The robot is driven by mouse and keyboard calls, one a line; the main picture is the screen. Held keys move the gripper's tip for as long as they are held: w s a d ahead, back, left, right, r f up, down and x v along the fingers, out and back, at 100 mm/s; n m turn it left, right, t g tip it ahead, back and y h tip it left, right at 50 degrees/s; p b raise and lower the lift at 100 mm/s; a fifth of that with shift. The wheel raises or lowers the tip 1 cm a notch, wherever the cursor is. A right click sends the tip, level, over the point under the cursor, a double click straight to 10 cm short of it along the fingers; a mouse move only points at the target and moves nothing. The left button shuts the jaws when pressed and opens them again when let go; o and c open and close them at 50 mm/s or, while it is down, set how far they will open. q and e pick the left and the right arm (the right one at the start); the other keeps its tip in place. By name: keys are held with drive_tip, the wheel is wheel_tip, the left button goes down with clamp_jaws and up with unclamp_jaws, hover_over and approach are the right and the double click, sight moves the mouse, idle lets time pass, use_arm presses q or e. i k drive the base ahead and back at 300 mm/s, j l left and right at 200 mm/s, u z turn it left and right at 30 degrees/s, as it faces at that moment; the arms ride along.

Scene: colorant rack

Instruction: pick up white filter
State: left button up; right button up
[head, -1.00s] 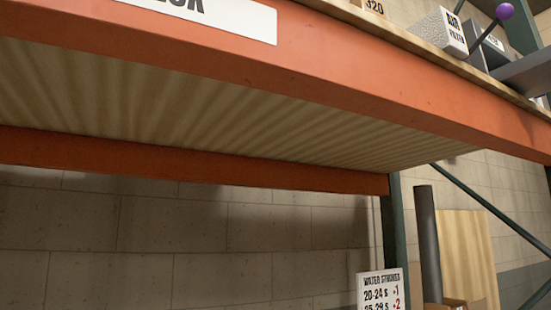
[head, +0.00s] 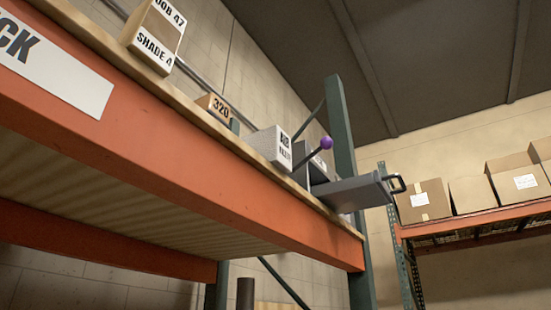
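A white, speckled block-shaped filter (head: 267,148) with a black-lettered label on its right face stands on the high shelf (head: 200,178), close to the front edge. The lettering is too small to read surely. Its far side and base are partly hidden by the low view angle. Neither of my grippers shows in the head view.
Right of the filter is a grey device (head: 352,191) with a purple-knobbed lever (head: 326,143) and a handle jutting past the edge. A "320" block (head: 214,107) and a "SHADE 4" box (head: 154,36) stand left. Cardboard boxes (head: 424,201) sit on another rack.

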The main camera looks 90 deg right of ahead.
sight(272, 143)
drive_tip(key=z, duration=0.5)
drive_tip(key=k+z, duration=0.1)
drive_tip(key=z, duration=1.35)
drive_tip(key=k+l+z, duration=0.1)
drive_tip(key=z, duration=0.35)
